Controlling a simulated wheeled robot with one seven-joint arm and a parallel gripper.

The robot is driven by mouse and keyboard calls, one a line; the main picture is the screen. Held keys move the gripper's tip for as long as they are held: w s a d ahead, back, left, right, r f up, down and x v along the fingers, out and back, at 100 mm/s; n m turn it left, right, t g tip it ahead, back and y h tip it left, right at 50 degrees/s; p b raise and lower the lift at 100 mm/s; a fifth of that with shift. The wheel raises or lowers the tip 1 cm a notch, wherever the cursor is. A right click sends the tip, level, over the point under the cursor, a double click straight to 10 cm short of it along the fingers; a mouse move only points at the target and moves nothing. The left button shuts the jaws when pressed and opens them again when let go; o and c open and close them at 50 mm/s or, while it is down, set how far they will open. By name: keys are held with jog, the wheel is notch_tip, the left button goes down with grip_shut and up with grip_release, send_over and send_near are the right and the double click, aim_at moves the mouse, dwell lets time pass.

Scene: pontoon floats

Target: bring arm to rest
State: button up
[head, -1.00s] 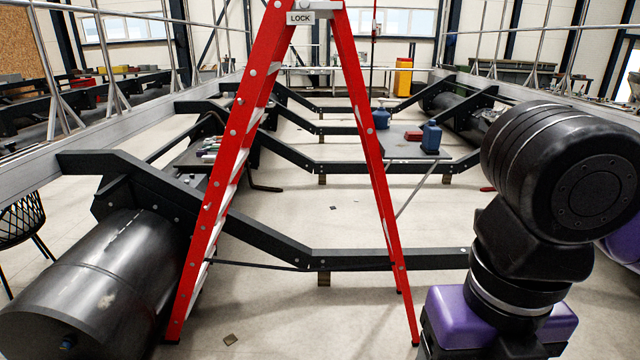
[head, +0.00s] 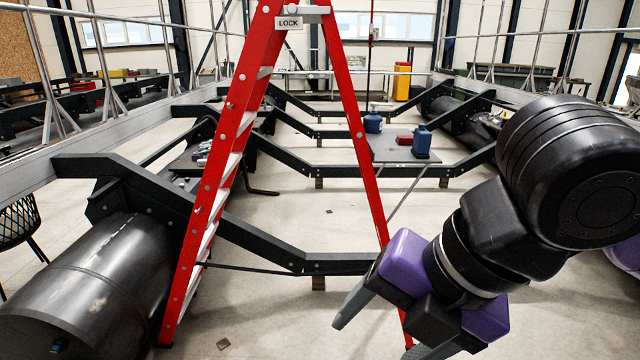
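My arm comes in from the right edge, with its big black joint at the upper right. My gripper (head: 372,340) is at the lower middle right, pointing down and to the left. Its purple-sided body carries two grey fingers that stand apart, and I see nothing between them. The tip of the lower finger is near the bottom edge of the picture. The gripper overlaps the lower right leg of the red ladder in the view; whether they touch I cannot tell.
A red stepladder (head: 214,190) stands open close in front. A black cylindrical float (head: 90,285) lies at the lower left, with dark crossbeams (head: 340,263) behind. A low table (head: 390,150) further back bears blue jugs (head: 422,142) and a red box (head: 404,140). Pale floor between beams is mostly clear.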

jog(key=w+a+r+m+t+y, duration=0.35)
jog(key=r+m+y, duration=0.2)
jog(key=r, duration=0.25)
jog(key=w+a+r+m+t+y, duration=0.35)
jog(key=r+m+t+y, duration=0.2)
jog(key=r, duration=0.35)
jog(key=d+f+m+t+h+b, duration=0.1)
jog(key=d+f+m+t+h, duration=0.25)
jog(key=d+m+t, duration=0.45)
jog(key=d+f+m+t+h, duration=0.35)
jog(key=d+m+h, duration=0.2)
jog(key=m, duration=0.45)
jog(key=s+d+f+m+h, duration=0.5)
jog(key=s+f+m+h, duration=0.15)
jog(key=f, duration=0.35)
jog(key=s+d+f+n+g+b, duration=0.1)
jog(key=s+f+n+g, duration=0.3)
jog(key=s+f, duration=2)
jog(key=s+g+b, duration=0.1)
jog(key=s+g, duration=0.1)
jog(key=g, duration=0.2)
jog(key=shift+s+d+f, duration=0.2)
jog(key=shift+s+d, duration=0.15)
